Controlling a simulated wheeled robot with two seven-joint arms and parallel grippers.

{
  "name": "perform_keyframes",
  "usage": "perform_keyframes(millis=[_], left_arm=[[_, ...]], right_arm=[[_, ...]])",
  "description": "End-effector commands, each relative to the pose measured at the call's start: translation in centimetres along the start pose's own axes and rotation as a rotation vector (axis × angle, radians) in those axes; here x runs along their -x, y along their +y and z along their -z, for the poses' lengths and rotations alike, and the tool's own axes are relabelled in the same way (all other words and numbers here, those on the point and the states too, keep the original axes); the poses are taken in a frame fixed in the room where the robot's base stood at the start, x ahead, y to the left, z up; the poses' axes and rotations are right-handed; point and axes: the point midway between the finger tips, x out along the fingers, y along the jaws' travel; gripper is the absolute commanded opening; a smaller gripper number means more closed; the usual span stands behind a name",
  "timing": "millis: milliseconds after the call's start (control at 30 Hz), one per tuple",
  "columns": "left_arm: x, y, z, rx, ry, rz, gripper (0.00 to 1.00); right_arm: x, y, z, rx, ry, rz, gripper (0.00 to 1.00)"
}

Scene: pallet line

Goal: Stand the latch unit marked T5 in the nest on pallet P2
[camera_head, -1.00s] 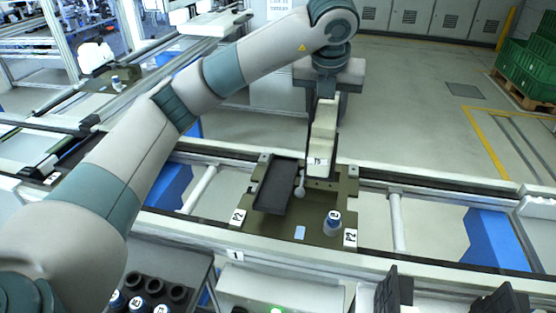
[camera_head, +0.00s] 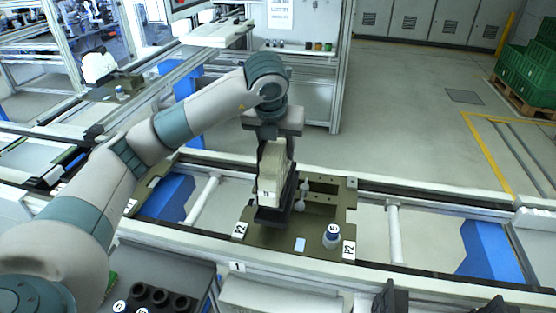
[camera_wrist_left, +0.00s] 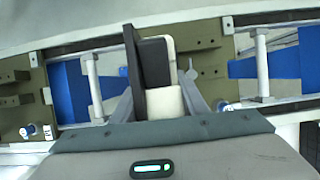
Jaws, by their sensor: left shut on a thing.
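My left gripper (camera_head: 276,150) is shut on the cream block-shaped latch unit (camera_head: 272,175), which is upright with a small label low on its near face. That label is too blurred to read now; it read T5 a second ago. Pallet P2 (camera_head: 270,238) is an olive plate on the line. On its left half stands the dark tray-like nest (camera_head: 284,213). The unit overlaps the nest; I cannot tell whether it touches. My right gripper is not in view.
A pale knobbed lever (camera_head: 300,204) is just right of the nest. Dark upright parts (camera_head: 391,301) stand at the lower right. A black holder (camera_head: 160,298) is at the lower left.

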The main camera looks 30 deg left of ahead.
Motion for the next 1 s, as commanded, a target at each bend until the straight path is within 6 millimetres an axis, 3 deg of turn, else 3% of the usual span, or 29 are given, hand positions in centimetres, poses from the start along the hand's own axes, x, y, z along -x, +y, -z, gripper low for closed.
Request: perform_keyframes(millis=[233,500,933,967,1000], left_arm=[[-0.5,0.0,0.2,0.001,0.0,0.0,0.09],[-3.2,0.0,1.4,0.0,0.002,-0.002,0.09],[-3.9,0.0,1.6,0.001,-0.001,0.0,0.09],[-3.8,0.0,1.6,0.0,0.0,0.0,0.47],[-3.8,0.0,1.6,0.0,0.0,-0.001,0.56]], right_arm=[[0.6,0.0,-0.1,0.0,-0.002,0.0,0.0],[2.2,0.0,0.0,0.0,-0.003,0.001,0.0],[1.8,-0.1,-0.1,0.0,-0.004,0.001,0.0],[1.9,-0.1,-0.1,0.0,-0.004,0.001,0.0],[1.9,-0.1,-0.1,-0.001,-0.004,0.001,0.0]])
